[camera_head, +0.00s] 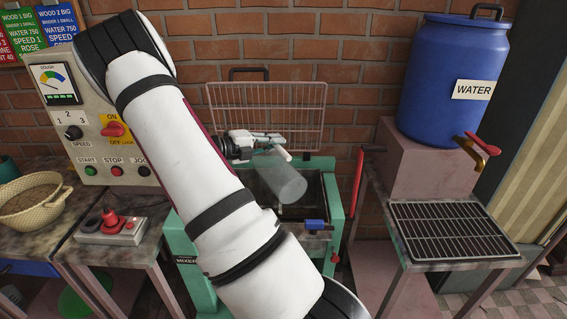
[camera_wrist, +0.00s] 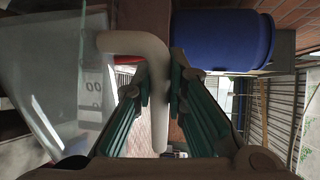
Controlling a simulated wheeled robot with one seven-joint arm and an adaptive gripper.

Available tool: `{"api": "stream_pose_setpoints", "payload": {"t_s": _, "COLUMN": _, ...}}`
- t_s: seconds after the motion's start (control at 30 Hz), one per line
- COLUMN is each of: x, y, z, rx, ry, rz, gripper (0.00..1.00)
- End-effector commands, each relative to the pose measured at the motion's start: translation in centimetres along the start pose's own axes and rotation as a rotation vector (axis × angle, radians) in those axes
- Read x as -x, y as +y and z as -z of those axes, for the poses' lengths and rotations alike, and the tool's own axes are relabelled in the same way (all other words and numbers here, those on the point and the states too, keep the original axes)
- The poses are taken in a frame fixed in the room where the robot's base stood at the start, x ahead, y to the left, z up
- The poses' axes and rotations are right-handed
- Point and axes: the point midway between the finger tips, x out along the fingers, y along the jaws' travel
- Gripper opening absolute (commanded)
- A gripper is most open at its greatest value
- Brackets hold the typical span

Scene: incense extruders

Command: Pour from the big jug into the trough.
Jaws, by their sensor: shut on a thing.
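The big jug (camera_head: 278,178) is clear and tilted, over the trough (camera_head: 332,212) of the green mixer. In the head view, I cannot tell which end is its mouth or whether anything is in it. In the wrist view, the jug's body (camera_wrist: 60,75) fills the left side, with faint measuring marks, and its pale handle (camera_wrist: 152,95) stands between the fingers. My gripper (camera_head: 278,143) is shut on the handle; its green fingers (camera_wrist: 160,88) flank it. My arm hides the left part of the trough.
A wire guard (camera_head: 265,110) stands raised behind the trough. At right, a blue water barrel (camera_head: 450,75) with a red-handled tap (camera_head: 478,148) stands above a grate (camera_head: 450,230). A control panel (camera_head: 90,125), a red-knobbed box (camera_head: 110,228) and a basket (camera_head: 35,202) are at left.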

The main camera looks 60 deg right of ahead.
Motion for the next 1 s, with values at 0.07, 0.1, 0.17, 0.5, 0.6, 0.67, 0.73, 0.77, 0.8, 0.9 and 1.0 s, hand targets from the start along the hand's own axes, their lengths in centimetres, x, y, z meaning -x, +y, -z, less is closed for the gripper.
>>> {"api": "stream_pose_setpoints", "payload": {"t_s": 0.07, "x": 0.0, "y": -0.6, "z": 0.9, "rx": -0.044, "ry": -0.011, "rz": 0.002, "gripper": 0.00}}
{"api": "stream_pose_setpoints", "payload": {"t_s": 0.1, "x": 0.0, "y": -0.6, "z": 1.1, "rx": -0.063, "ry": -0.015, "rz": 0.002, "gripper": 0.00}}
{"api": "stream_pose_setpoints", "payload": {"t_s": 0.17, "x": 0.1, "y": -0.5, "z": 1.3, "rx": -0.082, "ry": -0.018, "rz": 0.002, "gripper": 0.00}}
{"api": "stream_pose_setpoints", "payload": {"t_s": 0.5, "x": 0.2, "y": -2.3, "z": 3.9, "rx": -0.285, "ry": -0.059, "rz": 0.002, "gripper": 0.00}}
{"api": "stream_pose_setpoints", "payload": {"t_s": 0.6, "x": 0.4, "y": -3.0, "z": 4.8, "rx": -0.373, "ry": -0.077, "rz": 0.002, "gripper": 0.00}}
{"api": "stream_pose_setpoints", "payload": {"t_s": 0.67, "x": 0.4, "y": -3.2, "z": 5.4, "rx": -0.422, "ry": -0.087, "rz": 0.001, "gripper": 0.00}}
{"api": "stream_pose_setpoints", "payload": {"t_s": 0.73, "x": 0.5, "y": -3.5, "z": 5.8, "rx": -0.470, "ry": -0.096, "rz": 0.001, "gripper": 0.00}}
{"api": "stream_pose_setpoints", "payload": {"t_s": 0.77, "x": 0.6, "y": -3.5, "z": 5.9, "rx": -0.485, "ry": -0.099, "rz": 0.001, "gripper": 0.00}}
{"api": "stream_pose_setpoints", "payload": {"t_s": 0.8, "x": 0.6, "y": -3.5, "z": 6.0, "rx": -0.501, "ry": -0.101, "rz": 0.001, "gripper": 0.00}}
{"api": "stream_pose_setpoints", "payload": {"t_s": 0.9, "x": 0.6, "y": -3.4, "z": 6.1, "rx": -0.525, "ry": -0.105, "rz": 0.001, "gripper": 0.00}}
{"api": "stream_pose_setpoints", "payload": {"t_s": 1.0, "x": 0.6, "y": -3.4, "z": 6.5, "rx": -0.581, "ry": -0.118, "rz": 0.001, "gripper": 0.00}}
